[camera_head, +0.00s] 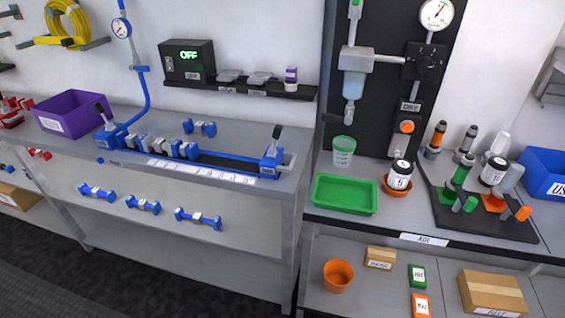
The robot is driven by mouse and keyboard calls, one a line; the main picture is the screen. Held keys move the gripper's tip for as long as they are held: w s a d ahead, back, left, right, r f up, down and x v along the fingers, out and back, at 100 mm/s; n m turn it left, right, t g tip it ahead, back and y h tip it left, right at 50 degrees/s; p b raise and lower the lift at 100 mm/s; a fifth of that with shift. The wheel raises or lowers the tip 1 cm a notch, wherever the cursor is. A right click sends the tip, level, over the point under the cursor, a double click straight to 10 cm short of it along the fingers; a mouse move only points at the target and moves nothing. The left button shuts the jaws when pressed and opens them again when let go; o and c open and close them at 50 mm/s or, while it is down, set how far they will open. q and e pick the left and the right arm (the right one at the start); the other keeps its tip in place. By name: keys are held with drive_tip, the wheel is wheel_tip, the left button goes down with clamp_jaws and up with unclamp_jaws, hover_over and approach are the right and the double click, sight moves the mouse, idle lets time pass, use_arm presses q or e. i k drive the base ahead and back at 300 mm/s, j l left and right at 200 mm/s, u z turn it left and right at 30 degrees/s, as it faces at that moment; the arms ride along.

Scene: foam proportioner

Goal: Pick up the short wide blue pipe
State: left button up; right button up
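Several blue pipe pieces with wider ends and pale labels are in the head view. One blue pipe (199,127) lies on the grey workbench behind the blue rig. On the lower level lie a left blue pipe (97,192), a middle blue pipe (143,204) and a right blue pipe (198,218). The middle one looks shorter than the right one. I cannot tell for sure which is the short wide one, as the labels are too small to read. Neither of my grippers is in view.
A blue rig (225,158) with grey blocks runs along the workbench (240,130). A purple bin (68,115) stands at its left. To the right are a green tray (345,194) and an orange pot (338,275). The lower level around the pipes is mostly clear.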

sight(179, 148)
drive_tip(key=i+j, duration=0.15)
drive_tip(key=j, duration=0.25)
drive_tip(key=i+j+z, duration=0.1)
drive_tip(key=j, duration=0.3)
drive_tip(key=i+j, duration=0.15)
drive_tip(key=j, duration=0.3)
drive_tip(key=i+j+z, duration=0.1)
drive_tip(key=j, duration=0.3)
drive_tip(key=i+j, duration=0.15)
drive_tip(key=j, duration=0.25)
drive_tip(key=i+j+z, duration=0.1)
drive_tip(key=j, duration=0.35)
